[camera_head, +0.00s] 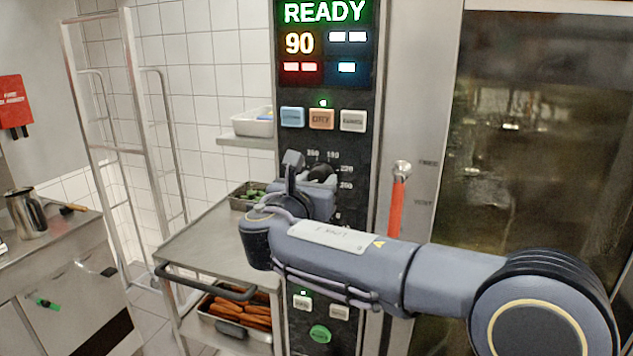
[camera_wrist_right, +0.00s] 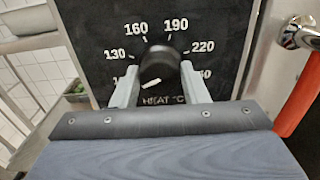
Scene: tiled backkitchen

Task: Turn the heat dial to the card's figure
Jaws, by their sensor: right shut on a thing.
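The heat dial (camera_wrist_right: 160,65) is a black round knob on the black panel, with white figures around it; 130, 160, 190 and 220 read clearly. A short white mark on its face lies at the lower left, near the HEAT °C lettering. My right gripper (camera_wrist_right: 161,78) is shut on the dial, one finger at each side. In the head view the dial (camera_head: 321,172) is partly hidden behind my right gripper (camera_head: 306,176). I can make out no card with a figure. My left gripper is out of view.
Above the dial are a display (camera_head: 325,42) reading READY and 90, and three buttons (camera_head: 321,118). An orange-red door handle (camera_head: 396,205) stands just right of the panel, beside the glass oven door (camera_head: 540,140). A steel trolley (camera_head: 215,238) with trays is at left.

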